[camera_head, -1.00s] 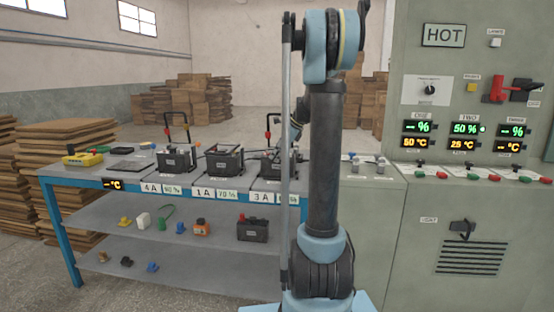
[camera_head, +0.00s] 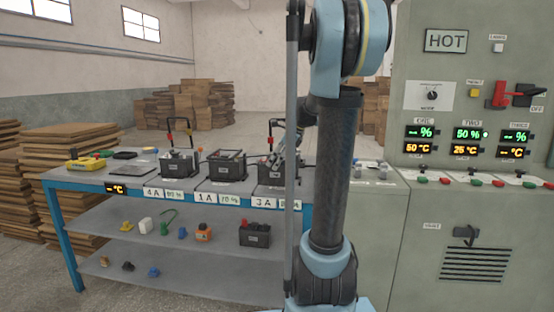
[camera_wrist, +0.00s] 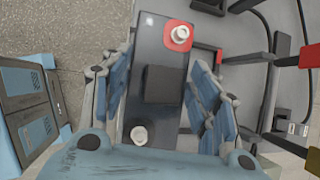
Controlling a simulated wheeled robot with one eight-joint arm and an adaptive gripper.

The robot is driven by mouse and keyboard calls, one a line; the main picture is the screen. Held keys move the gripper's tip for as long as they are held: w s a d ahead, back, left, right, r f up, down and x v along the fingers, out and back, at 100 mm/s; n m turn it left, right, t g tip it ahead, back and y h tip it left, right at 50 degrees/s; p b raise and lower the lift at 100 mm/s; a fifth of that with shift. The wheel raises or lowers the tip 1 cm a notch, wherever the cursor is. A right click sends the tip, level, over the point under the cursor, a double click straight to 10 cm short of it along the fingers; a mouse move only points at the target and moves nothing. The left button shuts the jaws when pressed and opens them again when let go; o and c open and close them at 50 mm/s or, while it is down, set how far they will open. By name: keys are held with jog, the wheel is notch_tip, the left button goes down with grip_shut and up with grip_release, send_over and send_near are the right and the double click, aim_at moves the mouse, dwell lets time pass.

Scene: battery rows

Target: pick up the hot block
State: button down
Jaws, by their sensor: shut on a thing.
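My gripper (camera_wrist: 162,100) is shut on a dark block (camera_wrist: 165,50), with one blue finger along each long side. The block has a red-ringed terminal at one end, a pale terminal at the other and a dark square in the middle. In the head view my gripper (camera_head: 288,152) is partly hidden behind my arm, at the rightmost block (camera_head: 273,175) by the 3A label. Other dark blocks stand at the 1A place (camera_head: 226,168) and the 4A place (camera_head: 178,164). Whether the held block is clear of the table, and whether it is hot, I cannot tell.
The grey table (camera_head: 135,178) has a blue front edge. Black frames with red parts (camera_wrist: 285,60) stand close beside my gripper.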

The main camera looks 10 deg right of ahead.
jog(key=shift+s+a, duration=0.4)
jog(key=shift+s, duration=0.75)
jog(key=shift+s+a, duration=0.35)
jog(key=shift+s, duration=0.8)
jog(key=shift+s+a, duration=0.4)
jog(key=shift+s, duration=0.75)
